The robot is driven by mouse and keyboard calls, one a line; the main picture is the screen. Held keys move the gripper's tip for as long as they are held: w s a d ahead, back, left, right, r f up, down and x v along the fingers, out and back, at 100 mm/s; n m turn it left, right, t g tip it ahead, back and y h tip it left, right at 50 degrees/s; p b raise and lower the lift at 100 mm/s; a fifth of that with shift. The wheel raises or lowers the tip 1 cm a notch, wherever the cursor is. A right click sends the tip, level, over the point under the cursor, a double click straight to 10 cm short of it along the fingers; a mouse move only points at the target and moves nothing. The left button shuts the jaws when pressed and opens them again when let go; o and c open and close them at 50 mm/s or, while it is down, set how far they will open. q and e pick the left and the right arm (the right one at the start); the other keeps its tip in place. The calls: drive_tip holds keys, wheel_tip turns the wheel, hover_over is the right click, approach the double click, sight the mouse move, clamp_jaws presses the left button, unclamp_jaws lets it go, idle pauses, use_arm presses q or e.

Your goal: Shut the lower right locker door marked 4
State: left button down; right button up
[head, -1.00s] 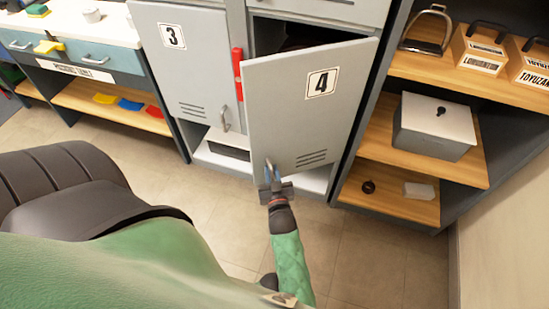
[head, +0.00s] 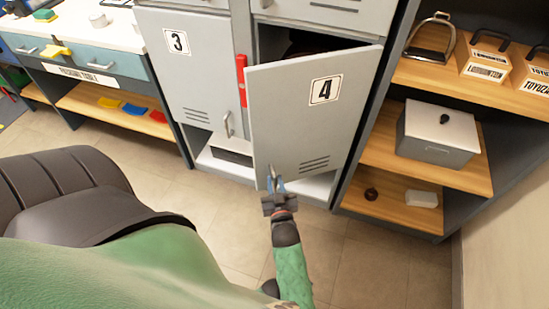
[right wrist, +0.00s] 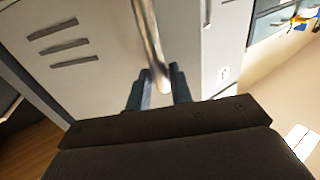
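The grey locker door marked 4 (head: 300,125) stands ajar in the head view, swung out from its frame, with the dark locker inside showing above its top edge. Its upright bar handle (head: 271,176) is near the lower left corner. My right gripper (head: 276,184) is at this handle. In the right wrist view, the handle (right wrist: 147,35) reaches down between the two spread fingertips (right wrist: 161,72). The fingers look open around its lower end; contact is hard to tell. My left gripper is not in view.
The locker door marked 3 (head: 195,80) is shut at left, with a red strip (head: 241,80) beside it. A wooden shelf unit (head: 385,150) with a grey box (head: 438,135) stands close on the right. Tiled floor (head: 350,260) is free in front.

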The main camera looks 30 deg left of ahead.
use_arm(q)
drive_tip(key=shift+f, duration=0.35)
use_arm(e)
drive_tip(key=v, duration=0.6)
